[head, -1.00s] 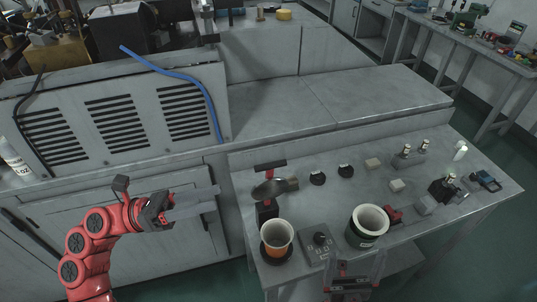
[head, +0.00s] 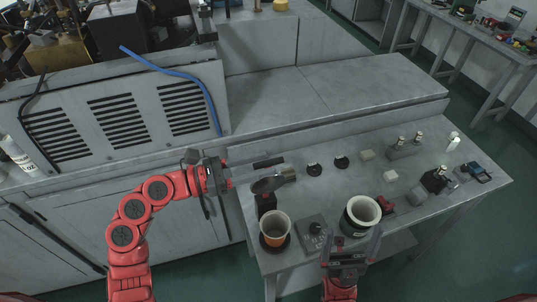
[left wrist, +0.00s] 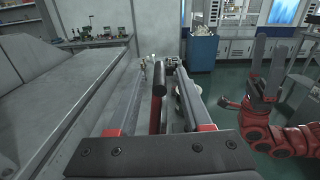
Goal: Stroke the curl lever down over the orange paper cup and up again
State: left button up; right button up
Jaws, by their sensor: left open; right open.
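The orange paper cup (head: 275,230), pale inside, stands upright on a dark round base at the front left of the table. Behind it rises a black post (head: 265,204) with a metal curling head (head: 268,184) above. The curl lever's black handle (head: 268,162) is raised, behind the head. My left gripper (head: 245,176) is open at the handle's left; in the left wrist view the handle (left wrist: 160,74) and red lever bar (left wrist: 155,115) show between its spread fingers (left wrist: 152,92), not gripped. My right gripper (head: 350,248) is open and empty at the table's front edge.
A grey box with a black knob (head: 313,230) stands right of the cup. A dark container with a white rim (head: 349,221) is beyond it. Small blocks, bottles and a dark device (head: 434,181) lie at the right. The louvred grey cabinet (head: 120,110) stands behind my left arm.

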pick_arm(q)
jog(key=shift+x, duration=1.2)
grip_shut()
dwell(0.6)
